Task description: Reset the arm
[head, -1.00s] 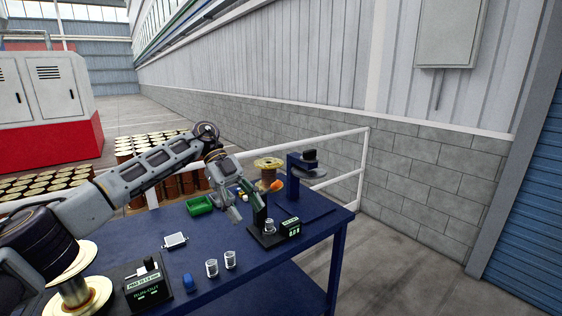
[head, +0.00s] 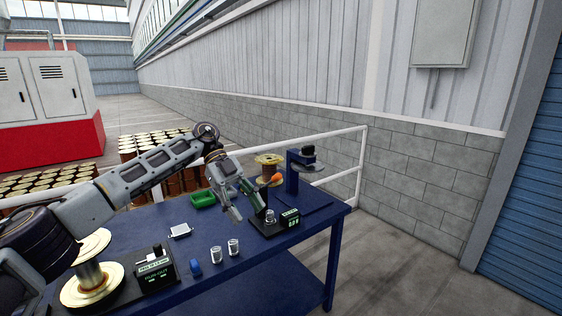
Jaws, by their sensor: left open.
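My left arm comes in from the left and reaches over the blue table (head: 150,225). My left gripper (head: 234,213) points down above the table, open, with nothing seen between its fingers. It is just left of a black stand with a green display (head: 287,216) and a dark green lever-like part (head: 252,197). My right gripper is out of view.
A green tray (head: 203,199), a small white block (head: 180,231), two clear cups (head: 234,247) and a blue object (head: 196,268) stand on the table. A copper spool (head: 269,169) and a blue post (head: 292,178) are at the back. A gold spool (head: 92,285) is front left.

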